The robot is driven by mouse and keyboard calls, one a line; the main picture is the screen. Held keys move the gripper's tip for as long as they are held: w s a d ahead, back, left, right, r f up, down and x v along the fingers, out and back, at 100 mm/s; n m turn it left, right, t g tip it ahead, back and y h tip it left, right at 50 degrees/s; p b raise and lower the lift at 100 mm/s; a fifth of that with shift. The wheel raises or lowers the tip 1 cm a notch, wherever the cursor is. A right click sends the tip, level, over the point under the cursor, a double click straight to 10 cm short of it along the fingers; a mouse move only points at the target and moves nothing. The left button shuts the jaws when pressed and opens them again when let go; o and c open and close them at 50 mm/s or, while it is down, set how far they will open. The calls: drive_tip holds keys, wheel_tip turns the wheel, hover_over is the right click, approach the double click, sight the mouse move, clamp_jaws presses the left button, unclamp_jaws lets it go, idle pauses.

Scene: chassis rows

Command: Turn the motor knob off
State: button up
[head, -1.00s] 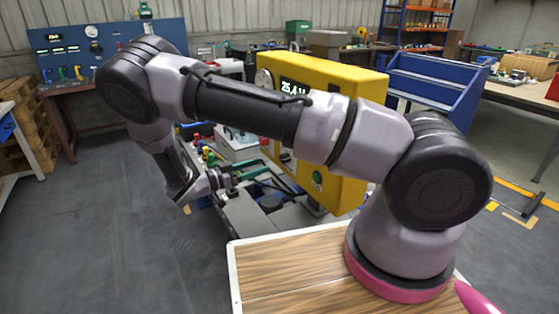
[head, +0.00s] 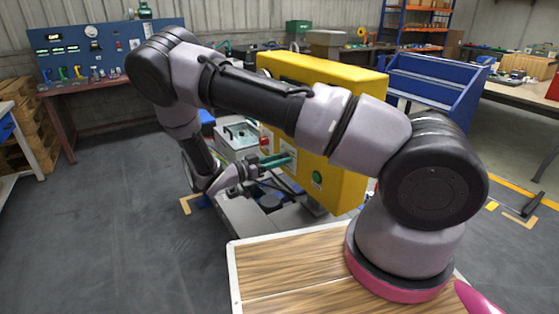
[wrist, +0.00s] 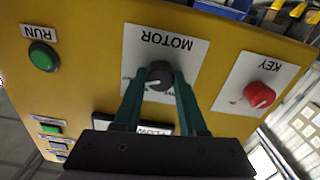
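The motor knob (wrist: 160,75) is a dark round knob with a pale pointer mark, on a white plate (wrist: 141,45) lettered MOTOR, which appears upside down in the wrist view. My gripper (wrist: 160,82) faces the panel with its two green fingers apart, one on each side of the knob. The knob fills most of the gap between the tips; firm contact is not clear. In the head view my gripper (head: 287,158) is at the front of the yellow cabinet (head: 345,190), and the motor knob is not distinguishable there.
A red KEY knob (wrist: 259,95) is right of the motor knob, and a green RUN button (wrist: 43,57) is left of it. A blue rack (head: 430,90) stands behind the cabinet.

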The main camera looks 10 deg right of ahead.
clamp_jaws()
drive_tip(key=shift+n, duration=0.3)
drive_tip(key=n, duration=2.6)
drive_tip(key=shift+f, duration=0.15)
drive_tip(key=shift+n, duration=0.4)
